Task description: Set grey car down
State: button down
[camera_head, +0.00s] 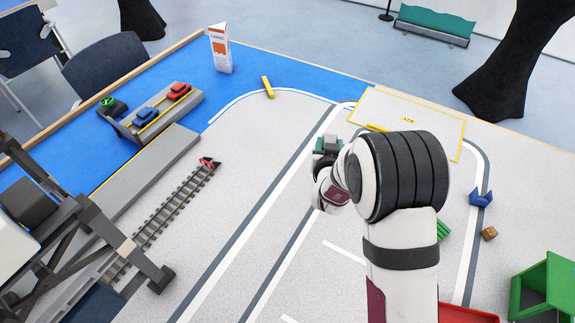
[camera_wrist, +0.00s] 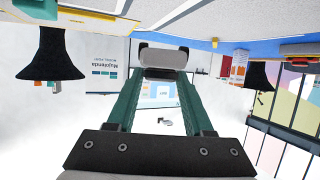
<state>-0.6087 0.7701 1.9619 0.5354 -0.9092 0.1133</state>
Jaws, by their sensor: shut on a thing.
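The grey car (camera_wrist: 163,54) is a pale grey block with a darker part, between my fingertips in the wrist view. My gripper (camera_wrist: 162,74) is shut on it, with one dark green finger on each side. In the head view my gripper (camera_head: 329,147) is over the far part of the grey mat, left of the yellow-outlined zone (camera_head: 440,113). I cannot make out the car clearly there. I cannot tell whether it touches the mat.
A yellow bar (camera_head: 268,87) lies at the far left road bend. A grey ledge (camera_head: 130,130) holds a red car (camera_head: 179,89) and a blue car (camera_head: 146,115). A blue piece (camera_head: 481,198) and a brown cube (camera_head: 489,233) lie right.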

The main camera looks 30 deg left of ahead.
jog(key=a+f, duration=0.2)
jog(key=a, duration=0.1)
jog(key=s+a+f, duration=0.1)
jog(key=a+f, duration=0.1)
jog(key=a, duration=0.2)
jog(key=s+a+f, duration=0.1)
jog(key=a+f, duration=0.1)
jog(key=a, duration=0.2)
jog(key=shift+f, duration=0.25)
jog(key=shift+a+f, duration=0.15)
jog(key=shift+f, duration=0.95)
jog(key=shift+a+f, duration=0.15)
jog(key=shift+f, duration=0.95)
jog(key=shift+c, duration=1.4)
grip_release()
jog(key=shift+f, duration=0.1)
